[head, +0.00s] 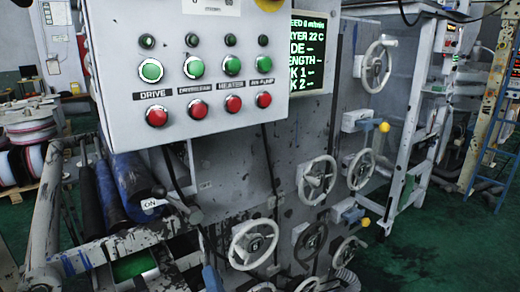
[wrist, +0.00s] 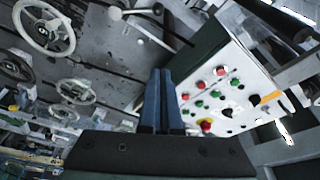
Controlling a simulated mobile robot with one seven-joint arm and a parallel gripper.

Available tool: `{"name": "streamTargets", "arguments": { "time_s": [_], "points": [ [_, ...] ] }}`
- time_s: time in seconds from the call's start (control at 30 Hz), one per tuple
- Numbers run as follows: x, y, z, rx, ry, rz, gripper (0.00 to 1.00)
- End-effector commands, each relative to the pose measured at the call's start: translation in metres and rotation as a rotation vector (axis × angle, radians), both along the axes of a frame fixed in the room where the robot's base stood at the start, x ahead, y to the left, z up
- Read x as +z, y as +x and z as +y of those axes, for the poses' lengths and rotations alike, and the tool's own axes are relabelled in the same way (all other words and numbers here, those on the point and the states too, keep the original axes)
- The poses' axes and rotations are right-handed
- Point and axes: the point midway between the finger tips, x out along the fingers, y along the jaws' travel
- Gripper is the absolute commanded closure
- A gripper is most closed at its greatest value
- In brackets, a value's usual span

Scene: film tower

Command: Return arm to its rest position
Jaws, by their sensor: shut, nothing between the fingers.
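My gripper (wrist: 165,98) shows in the wrist view, its two blue fingers side by side and closed with nothing between them. The wrist view is tilted. The control panel (wrist: 225,95) with red and green buttons lies to the right of the fingers there, and hand wheels (wrist: 46,28) are at the left. I cannot tell the exact distance from the fingers to the panel. My arm and gripper do not show in the head view, where the panel (head: 180,88) fills the upper left.
A display (head: 309,52) with green text stands right of the panel. Several hand wheels (head: 316,180) and yellow-knobbed levers (head: 383,127) stick out from the machine front. Rollers (head: 130,187) are at lower left. Green floor (head: 440,240) is open at right, near a blue ladder (head: 490,105).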

Motion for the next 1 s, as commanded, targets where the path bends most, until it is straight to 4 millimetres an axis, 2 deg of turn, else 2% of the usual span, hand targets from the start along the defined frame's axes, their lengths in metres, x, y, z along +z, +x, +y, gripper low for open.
{"name": "streamTargets", "arguments": {
  "time_s": [0.03, 0.17, 0.33, 0.5, 0.6, 0.7, 0.77, 1.0],
  "points": [
    [0.026, 0.005, -0.001, -0.026, -0.059, -0.071, 1.0],
    [0.072, 0.012, -0.007, -0.103, -0.205, -0.202, 1.0],
    [0.147, 0.011, -0.019, -0.252, -0.413, -0.4, 1.0],
    [0.244, -0.012, -0.037, -0.5, -0.64, -0.629, 1.0],
    [0.291, -0.034, -0.048, -0.653, -0.743, -0.729, 1.0],
    [0.319, -0.052, -0.056, -0.763, -0.805, -0.784, 1.0],
    [0.329, -0.059, -0.059, -0.804, -0.826, -0.802, 1.0],
    [0.335, -0.063, -0.061, -0.829, -0.839, -0.811, 1.0]
  ]
}}
